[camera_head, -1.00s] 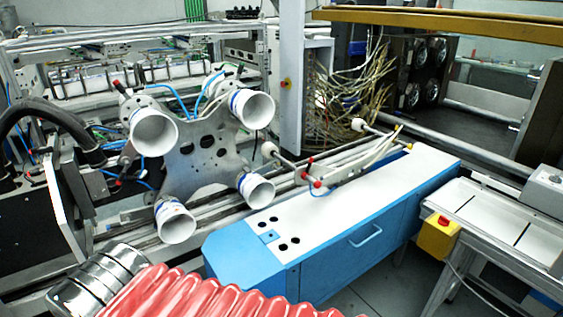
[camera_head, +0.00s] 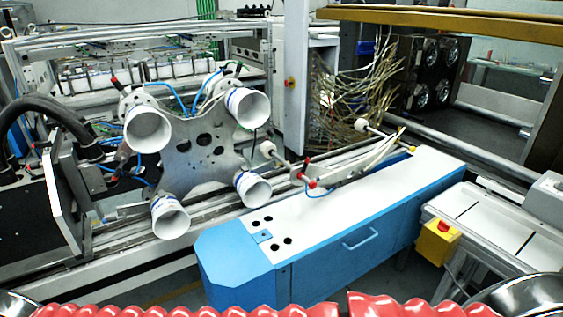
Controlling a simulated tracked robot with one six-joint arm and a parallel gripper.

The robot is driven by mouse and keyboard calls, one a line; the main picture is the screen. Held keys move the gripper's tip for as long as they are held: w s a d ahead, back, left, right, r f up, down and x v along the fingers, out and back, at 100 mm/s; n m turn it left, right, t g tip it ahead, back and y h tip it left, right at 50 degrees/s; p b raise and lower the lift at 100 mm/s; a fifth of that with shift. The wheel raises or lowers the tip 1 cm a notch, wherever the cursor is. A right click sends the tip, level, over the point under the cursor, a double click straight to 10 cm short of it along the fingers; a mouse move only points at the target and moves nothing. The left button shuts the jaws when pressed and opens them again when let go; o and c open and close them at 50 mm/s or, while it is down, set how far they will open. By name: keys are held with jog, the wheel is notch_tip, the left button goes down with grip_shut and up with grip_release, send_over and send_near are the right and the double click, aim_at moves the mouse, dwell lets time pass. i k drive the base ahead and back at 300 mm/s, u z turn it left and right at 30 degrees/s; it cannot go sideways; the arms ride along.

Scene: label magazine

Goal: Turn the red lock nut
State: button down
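Small red fittings (camera_head: 312,184) sit on the rod assembly beyond the blue cabinet, near the middle of the view. Another small red piece (camera_head: 114,84) shows by the upper left white cup. I cannot tell which of them, if any, is the red lock nut. My gripper cannot be made out. Glossy red ribbed shapes run along the bottom edge, with shiny metal at both corners; they look like parts of my own body.
A metal plate (camera_head: 190,150) carries several white cups (camera_head: 147,128). A long blue cabinet (camera_head: 345,262) with a white top stands in front. A yellow box (camera_head: 436,242) with a red button is at right, beside a pale conveyor table (camera_head: 480,212). Some grey floor shows around the cabinet.

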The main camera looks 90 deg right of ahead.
aim_at(307, 160)
jog(key=u, duration=0.1)
jog(key=k, duration=1.7)
jog(key=z, duration=0.5)
jog(key=i, duration=1.2)
jog(key=z, duration=0.05)
